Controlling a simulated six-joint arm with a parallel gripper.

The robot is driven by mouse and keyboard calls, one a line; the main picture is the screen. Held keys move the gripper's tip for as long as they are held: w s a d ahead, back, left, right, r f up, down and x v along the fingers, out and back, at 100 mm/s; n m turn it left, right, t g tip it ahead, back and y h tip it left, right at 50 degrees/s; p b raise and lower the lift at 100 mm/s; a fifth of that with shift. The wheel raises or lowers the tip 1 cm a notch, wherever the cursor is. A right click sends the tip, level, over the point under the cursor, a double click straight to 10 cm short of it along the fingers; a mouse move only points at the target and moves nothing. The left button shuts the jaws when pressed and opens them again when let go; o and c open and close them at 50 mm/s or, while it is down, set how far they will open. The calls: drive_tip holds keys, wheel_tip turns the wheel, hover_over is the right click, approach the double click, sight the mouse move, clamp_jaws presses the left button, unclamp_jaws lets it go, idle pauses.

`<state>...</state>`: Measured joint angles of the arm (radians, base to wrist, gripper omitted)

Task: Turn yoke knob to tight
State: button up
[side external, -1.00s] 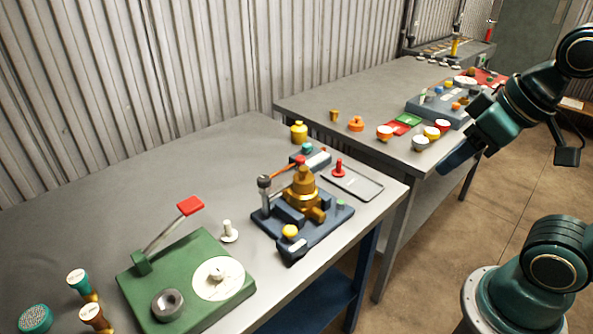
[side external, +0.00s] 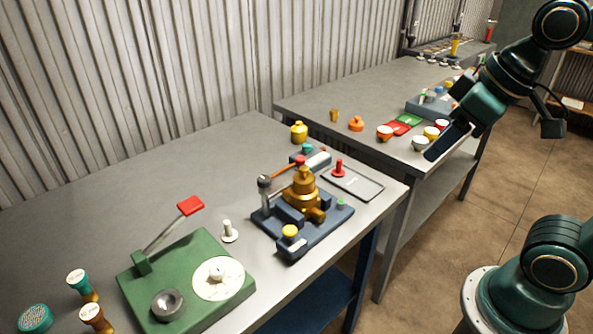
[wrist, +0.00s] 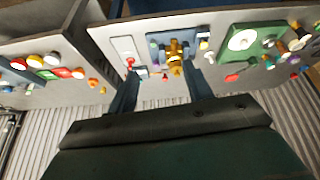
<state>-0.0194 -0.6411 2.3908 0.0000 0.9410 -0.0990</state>
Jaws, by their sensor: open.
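A brass valve (side external: 303,193) sits upright in a dark blue fixture (side external: 318,238) on the near table. A grey-black knob (side external: 264,182) tops a post at the fixture's left, and a yellow knob (side external: 290,231) is at its front corner. I cannot tell for sure which is the yoke knob. My gripper (side external: 436,152) is in the air over the far table's near end, right of and apart from the fixture. In the wrist view its open, empty fingers (wrist: 163,76) frame the valve (wrist: 174,50) at a distance.
A green base (side external: 200,250) with a red-tipped lever (side external: 190,206) stands left of the fixture. A grey tray (side external: 365,186) with a red knob (side external: 339,168) lies to its right. A yellow bottle (side external: 299,132) stands behind. Bare tabletop (side external: 130,190) is at the left back.

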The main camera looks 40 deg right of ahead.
drive_tip(key=w+a+r+n+g, duration=0.15)
drive_tip(key=w+r+n, duration=0.25)
drive_tip(key=w, duration=0.4)
drive_tip(key=n+g, duration=0.4)
drive_tip(key=n, duration=0.7)
hover_over(263, 178)
wheel_tip(263, 178, down, 7)
drive_tip(key=shift+f, duration=0.2)
drive_tip(key=shift+f, duration=0.1)
wheel_tip(263, 178, down, 14)
drive_tip(key=shift+r, duration=0.2)
drive_tip(key=c, duration=1)
